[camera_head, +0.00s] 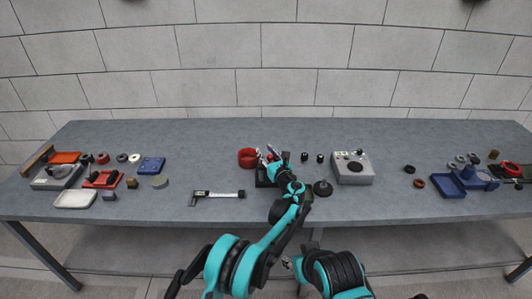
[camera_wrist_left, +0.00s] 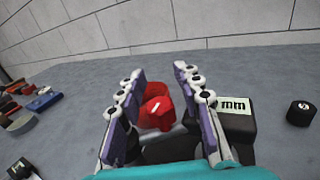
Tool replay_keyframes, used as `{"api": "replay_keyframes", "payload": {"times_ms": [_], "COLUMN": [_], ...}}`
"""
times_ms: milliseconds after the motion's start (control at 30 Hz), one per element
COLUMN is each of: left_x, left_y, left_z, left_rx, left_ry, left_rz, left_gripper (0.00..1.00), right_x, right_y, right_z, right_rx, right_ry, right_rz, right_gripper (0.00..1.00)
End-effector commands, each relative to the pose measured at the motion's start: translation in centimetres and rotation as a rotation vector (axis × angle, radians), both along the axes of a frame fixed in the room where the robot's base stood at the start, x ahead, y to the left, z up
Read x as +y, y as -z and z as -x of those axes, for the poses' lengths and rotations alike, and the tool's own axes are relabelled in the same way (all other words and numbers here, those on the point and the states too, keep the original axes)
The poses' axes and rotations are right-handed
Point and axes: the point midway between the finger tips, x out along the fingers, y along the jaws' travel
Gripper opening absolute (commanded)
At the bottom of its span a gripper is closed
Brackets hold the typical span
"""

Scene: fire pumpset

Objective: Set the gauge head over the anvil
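My left gripper (camera_head: 268,154) is over the middle of the bench. In the left wrist view its two purple-and-white fingers (camera_wrist_left: 158,78) stand apart, with a visible gap between them. A black block with a pale "mm" label (camera_wrist_left: 240,122) sits just right of the fingers. A dark part shows low between the fingers, mostly hidden; I cannot tell whether they touch it. In the head view a dark base (camera_head: 263,179) lies beneath the gripper, partly covered by my arm. I cannot make out the gauge head or anvil separately.
A grey box (camera_head: 352,168) stands further right. Several small parts crowd both bench ends.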

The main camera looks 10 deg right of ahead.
Motion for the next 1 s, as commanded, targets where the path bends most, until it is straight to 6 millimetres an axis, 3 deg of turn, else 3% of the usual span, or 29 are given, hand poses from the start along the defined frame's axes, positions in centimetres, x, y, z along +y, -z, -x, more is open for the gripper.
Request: {"api": "replay_keyframes", "payload": {"times_ms": [267, 700, 1000], "left_x": [-0.3, -1.3, -1.3], "left_y": [0.0, 0.0, 0.1], "left_z": [0.7, 7.0, 7.4], "left_rx": [0.000, 0.000, 0.000], "left_ry": [0.002, 0.002, 0.000], "left_rz": [0.000, 0.000, 0.000], "left_gripper": [0.34, 0.34, 0.34], "right_x": [0.0, 0.0, 0.0], "right_y": [0.0, 0.0, 0.0], "right_z": [0.0, 0.0, 0.0], "right_rx": [0.000, 0.000, 0.000], "right_ry": [0.000, 0.000, 0.000], "right_rz": [0.000, 0.000, 0.000], "right_gripper": [0.39, 0.39, 0.39]}}
